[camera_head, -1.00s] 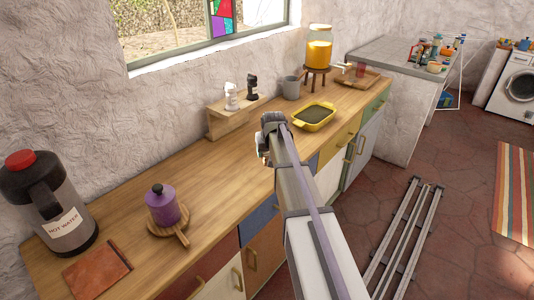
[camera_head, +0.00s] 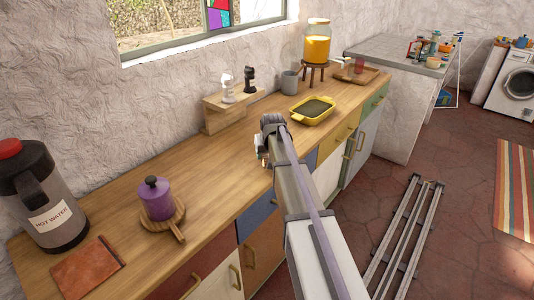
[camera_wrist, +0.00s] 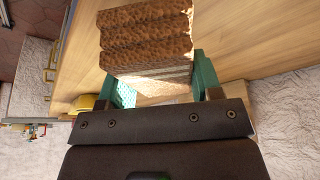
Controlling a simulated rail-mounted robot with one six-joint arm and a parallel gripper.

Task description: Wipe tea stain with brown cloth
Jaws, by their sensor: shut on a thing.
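The brown cloth (camera_wrist: 147,35) shows in the wrist view as a thick, ridged, rough-textured brown piece with a paler lower part. My gripper (camera_wrist: 160,80) is shut on it, with a green finger on each side. The wooden counter (camera_wrist: 235,30) lies behind the cloth in that view. In the head view my gripper (camera_head: 268,150) is over the counter's front edge, left of the yellow dish, and its fingers and the cloth are mostly hidden by my arm. I cannot make out a tea stain in either view.
On the counter (camera_head: 190,170) stand a hot water dispenser (camera_head: 45,205), a purple pot (camera_head: 157,200) on a wooden board, a reddish-brown square (camera_head: 88,268), a small shelf (camera_head: 225,112), a grey mug (camera_head: 290,84) and a yellow dish (camera_head: 312,111). The middle of the counter is clear.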

